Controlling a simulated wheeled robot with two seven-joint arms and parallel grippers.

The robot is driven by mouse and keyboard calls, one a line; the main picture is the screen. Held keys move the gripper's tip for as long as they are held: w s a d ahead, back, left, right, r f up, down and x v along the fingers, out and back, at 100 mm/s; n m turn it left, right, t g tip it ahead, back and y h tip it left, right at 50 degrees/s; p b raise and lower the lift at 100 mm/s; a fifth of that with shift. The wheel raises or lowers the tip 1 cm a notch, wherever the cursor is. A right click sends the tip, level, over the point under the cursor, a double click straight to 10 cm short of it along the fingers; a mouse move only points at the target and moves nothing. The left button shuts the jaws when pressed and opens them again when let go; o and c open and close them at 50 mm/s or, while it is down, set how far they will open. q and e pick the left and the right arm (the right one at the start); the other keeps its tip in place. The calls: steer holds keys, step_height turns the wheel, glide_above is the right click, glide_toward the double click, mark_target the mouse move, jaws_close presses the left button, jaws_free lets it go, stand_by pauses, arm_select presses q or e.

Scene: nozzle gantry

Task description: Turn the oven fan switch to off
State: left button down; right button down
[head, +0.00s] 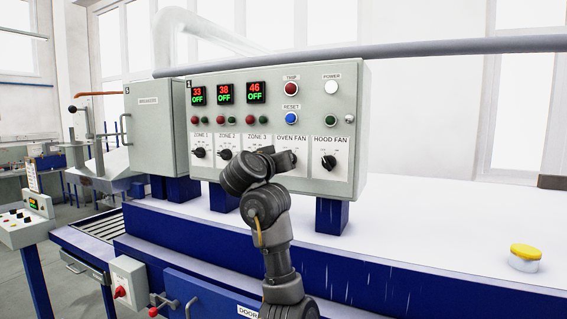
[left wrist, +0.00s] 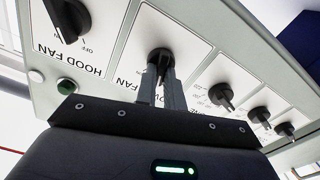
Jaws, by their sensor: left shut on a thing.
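The oven fan switch is a black rotary knob (left wrist: 158,59) on a white plate in the left wrist view, which sees the panel upside down. The two fingers of my left gripper (left wrist: 162,82) are shut on this knob. In the head view my left arm reaches up to the OVEN FAN plate (head: 291,138), and my left gripper (head: 286,158) covers its knob. Which mark the knob points to cannot be told. My right gripper is not in view.
The hood fan knob (head: 328,162) is close on the right of the OVEN FAN plate. The zone 3 knob (left wrist: 221,96) and other zone knobs are on the other side. Displays, lamps and buttons are above. A yellow-capped button (head: 525,252) stands at far right.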

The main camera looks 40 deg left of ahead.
arm_select(q)
steer(key=shift+a+n, duration=0.1)
steer(key=shift+n, duration=1.4)
steer(key=c, duration=1.5)
jaws_free()
